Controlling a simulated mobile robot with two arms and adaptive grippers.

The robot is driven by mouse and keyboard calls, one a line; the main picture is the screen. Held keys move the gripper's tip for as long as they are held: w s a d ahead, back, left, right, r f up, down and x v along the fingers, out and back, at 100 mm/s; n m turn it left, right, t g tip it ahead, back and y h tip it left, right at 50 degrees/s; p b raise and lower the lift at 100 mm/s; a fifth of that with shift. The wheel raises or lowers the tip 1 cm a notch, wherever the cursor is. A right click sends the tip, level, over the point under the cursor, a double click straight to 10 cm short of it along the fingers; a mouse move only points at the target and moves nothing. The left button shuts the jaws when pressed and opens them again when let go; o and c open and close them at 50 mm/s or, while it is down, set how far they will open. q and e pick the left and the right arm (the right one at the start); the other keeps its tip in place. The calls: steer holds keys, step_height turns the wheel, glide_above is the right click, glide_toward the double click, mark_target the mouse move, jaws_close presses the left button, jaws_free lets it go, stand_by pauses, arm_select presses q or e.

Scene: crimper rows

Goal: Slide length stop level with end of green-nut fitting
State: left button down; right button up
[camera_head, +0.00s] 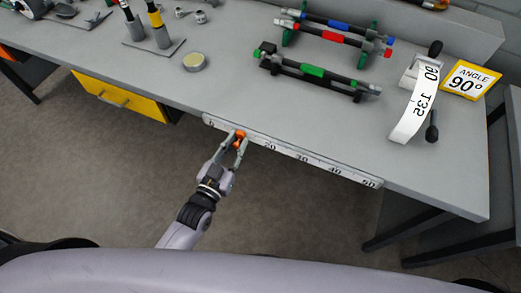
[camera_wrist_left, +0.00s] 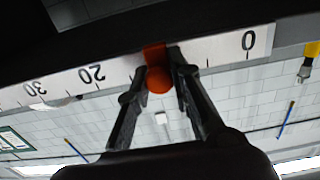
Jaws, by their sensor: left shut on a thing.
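The length stop is a small orange slider with a round knob (camera_head: 239,135) on the ruler rail (camera_head: 318,167) along the table's front edge. It sits a little left of the 20 mark, at about the 10 position. My left gripper (camera_head: 238,143) is shut on it; the wrist view shows the fingers on either side of the orange knob (camera_wrist_left: 159,80). The green-nut fitting (camera_head: 313,71) is a dark hose with a green sleeve, lying on a black holder on the table behind the rail, to the right of the stop. My right gripper is not in view.
Hoses with red (camera_head: 333,38) and blue (camera_head: 338,24) sleeves lie behind the green one. A roll with a paper strip (camera_head: 413,110) and an angle sign (camera_head: 469,80) stand at the right. A round tin (camera_head: 194,62) is at the left.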

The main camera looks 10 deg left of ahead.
mark_target(218, 125)
arm_select(q)
steer(key=a, duration=0.2)
steer(key=w+a, duration=0.1)
steer(key=a, duration=0.2)
steer(key=w+a, duration=0.1)
steer(key=a, duration=0.1)
steer(key=shift+w+a, duration=0.2)
steer(key=c, duration=1.4)
jaws_free()
steer(key=shift+c, duration=0.2)
steer(key=v, duration=1.2)
